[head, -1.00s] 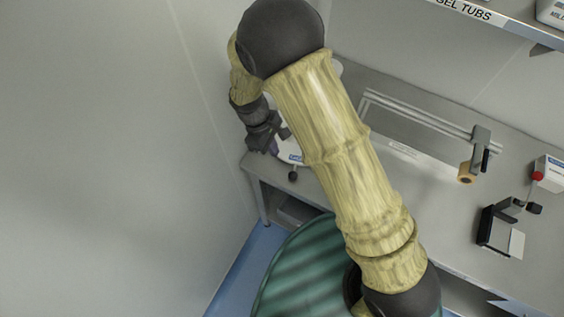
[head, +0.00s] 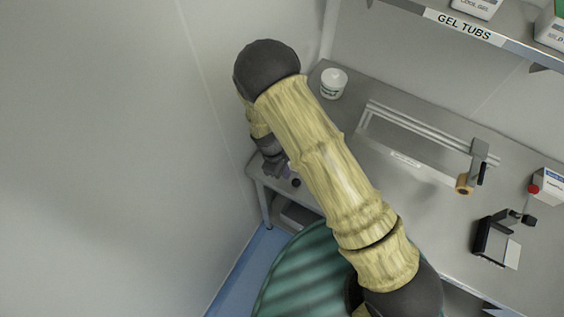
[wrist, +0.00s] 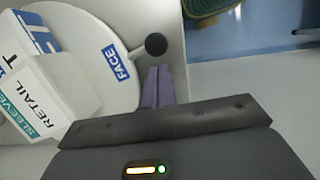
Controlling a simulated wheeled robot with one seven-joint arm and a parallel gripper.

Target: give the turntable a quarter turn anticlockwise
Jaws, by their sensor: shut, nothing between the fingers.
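The turntable (wrist: 100,45) is a white disc with a blue FACE label (wrist: 116,63) and a dark ball knob (wrist: 156,44) on a short stem at its rim. In the head view its knob (head: 296,182) shows near the bench's left end; most of the disc is hidden behind my arm. A white carton marked RETAIL SLEEVE (wrist: 42,100) stands on the disc. My gripper (wrist: 158,70) is shut and empty, its fingertips close beside the knob; I cannot tell whether they touch. In the head view my gripper (head: 283,170) is partly hidden by my arm.
The grey bench (head: 420,210) runs right, carrying a white tub (head: 333,83), a metal rail frame (head: 420,128), a tape roll (head: 464,185) and a black holder (head: 493,240). A shelf (head: 480,35) hangs above. A plain wall (head: 100,150) closes the left side.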

